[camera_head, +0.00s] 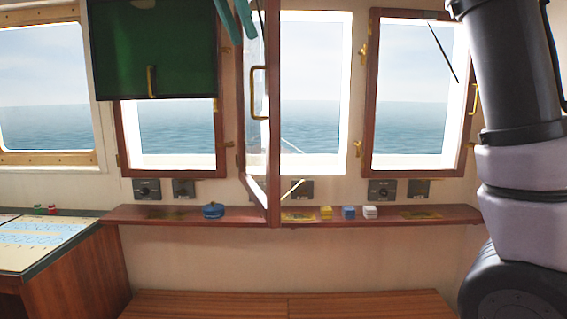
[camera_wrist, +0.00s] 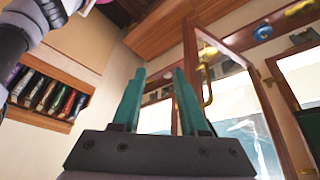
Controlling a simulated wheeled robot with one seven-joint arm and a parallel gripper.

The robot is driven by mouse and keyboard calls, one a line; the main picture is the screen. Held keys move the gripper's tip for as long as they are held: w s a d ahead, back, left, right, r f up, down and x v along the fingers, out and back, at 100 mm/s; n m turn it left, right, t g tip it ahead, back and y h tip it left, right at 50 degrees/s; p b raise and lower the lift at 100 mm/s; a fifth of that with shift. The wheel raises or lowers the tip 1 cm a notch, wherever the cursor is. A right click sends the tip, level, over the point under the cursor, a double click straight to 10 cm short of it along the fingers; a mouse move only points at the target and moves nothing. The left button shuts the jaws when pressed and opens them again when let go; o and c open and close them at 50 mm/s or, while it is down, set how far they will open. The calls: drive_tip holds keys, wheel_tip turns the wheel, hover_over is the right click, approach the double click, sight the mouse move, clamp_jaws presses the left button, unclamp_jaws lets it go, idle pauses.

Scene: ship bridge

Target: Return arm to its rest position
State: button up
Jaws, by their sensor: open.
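My gripper (camera_wrist: 160,78) shows two teal fingers standing apart, with nothing between them. In the head view the fingertips of my gripper (camera_head: 235,16) show at the top edge, between the green panel and the open middle window. My grey and lilac arm (camera_head: 525,120) fills the right side of the head view. In the wrist view part of my arm shows at the top left. The middle window sash (camera_head: 272,120) stands swung out into the room, close to the fingers; in the wrist view the sash (camera_wrist: 190,70) is just right of them.
A narrow wooden shelf (camera_head: 240,218) below the windows holds a blue round pot (camera_head: 213,210), a yellow block (camera_head: 326,212), a blue block (camera_head: 348,212) and a white block (camera_head: 370,212). A chart table (camera_head: 40,245) stands at the left. The green panel (camera_head: 155,50) hangs over the left window.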

drive_tip(key=w+d+f+n, duration=0.3)
drive_tip(key=d, duration=0.7)
drive_tip(key=s+d+f+n+t+y, duration=0.1)
drive_tip(key=d+f+t+y, duration=0.1)
drive_tip(key=d+f, duration=0.6)
drive_tip(key=s+d+f+n+t+y, duration=0.1)
drive_tip(key=d+f+y, duration=0.3)
drive_tip(key=d+f, duration=0.5)
drive_tip(key=d+t, duration=0.1)
drive_tip(key=d, duration=0.4)
drive_tip(key=shift+s+d+f, duration=0.2)
drive_tip(key=shift+s, duration=0.05)
idle(2.1)
